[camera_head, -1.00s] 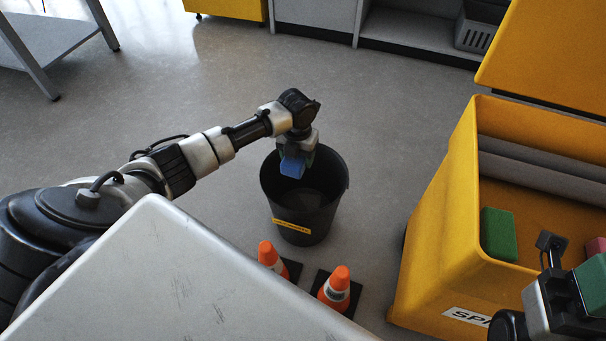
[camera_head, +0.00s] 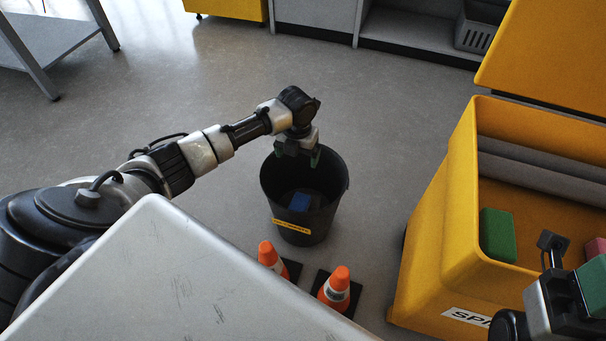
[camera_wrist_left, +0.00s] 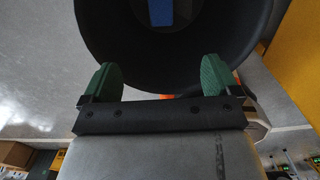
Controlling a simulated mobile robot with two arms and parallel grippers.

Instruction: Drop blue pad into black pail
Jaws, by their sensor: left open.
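The black pail (camera_head: 273,188) stands on the floor in the middle of the head view, with a yellow label on its front. The blue pad (camera_head: 300,201) lies inside the pail, low down. In the left wrist view the blue pad (camera_wrist_left: 160,12) shows inside the pail (camera_wrist_left: 110,50), partly cut off by the picture's top edge. My left gripper (camera_head: 298,156) is above the pail's far rim, open and empty, its green fingers (camera_wrist_left: 158,78) apart. My right gripper (camera_head: 572,295) is at the lower right by the yellow bin; its fingers do not show clearly.
Two orange cones (camera_head: 268,254) (camera_head: 337,286) stand close in front of the pail. A yellow bin (camera_head: 440,225) at the right holds a green pad (camera_head: 497,234) and a pink block (camera_head: 596,247). A grey table top (camera_head: 170,280) fills the lower left. Floor behind the pail is clear.

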